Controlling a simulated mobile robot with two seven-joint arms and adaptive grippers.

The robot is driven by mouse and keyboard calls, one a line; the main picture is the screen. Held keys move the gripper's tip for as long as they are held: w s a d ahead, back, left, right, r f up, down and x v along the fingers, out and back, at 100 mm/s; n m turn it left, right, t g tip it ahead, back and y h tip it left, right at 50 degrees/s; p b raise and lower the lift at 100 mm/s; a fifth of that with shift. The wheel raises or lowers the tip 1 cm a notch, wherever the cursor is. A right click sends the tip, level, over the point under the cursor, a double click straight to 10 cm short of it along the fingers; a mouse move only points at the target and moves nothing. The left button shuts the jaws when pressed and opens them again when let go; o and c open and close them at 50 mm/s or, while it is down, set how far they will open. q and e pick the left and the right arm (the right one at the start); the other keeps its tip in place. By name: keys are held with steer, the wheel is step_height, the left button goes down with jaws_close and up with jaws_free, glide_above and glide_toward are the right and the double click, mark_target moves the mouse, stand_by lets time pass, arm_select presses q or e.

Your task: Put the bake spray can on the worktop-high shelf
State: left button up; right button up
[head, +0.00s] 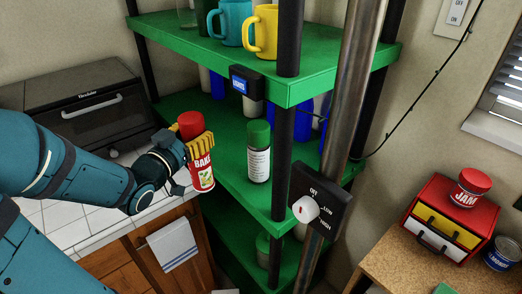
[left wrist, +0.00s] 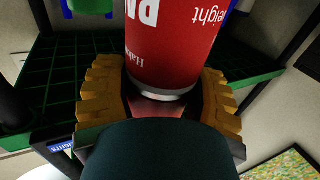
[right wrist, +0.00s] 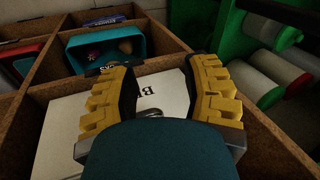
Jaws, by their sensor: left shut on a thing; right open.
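The bake spray can (head: 203,178) is red with a red cap and a "BAKE" label. My left gripper (head: 200,150) is shut on it and holds it nearly upright by the left front edge of the middle green shelf (head: 222,122), which is about level with the white-tiled counter. The left wrist view shows the can (left wrist: 172,50) between the yellow fingers; part of it is hidden by the gripper. My right gripper (right wrist: 160,85) is open and empty, over a wooden divided box with a white item inside. It is not in the head view.
A green-capped white bottle (head: 259,152) stands on the middle shelf, right of the can. Black posts (head: 283,150) and a metal pole (head: 343,110) stand in front on the right. Mugs (head: 262,32) stand on the upper shelf. Bare green surface lies left of the bottle.

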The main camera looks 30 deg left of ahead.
arm_select(q)
steer(key=shift+w+a, duration=0.1)
steer(key=shift+a, duration=0.05)
steer(key=w+a+f, duration=0.1)
steer(key=w, duration=0.7)
steer(key=w+a+f+b, duration=0.1)
steer(key=w+a+f, duration=0.1)
steer(key=w, duration=0.7)
steer(key=shift+f, duration=0.15)
steer(key=shift+f, duration=0.2)
steer(key=o, duration=1.3)
steer(key=shift+r, duration=0.1)
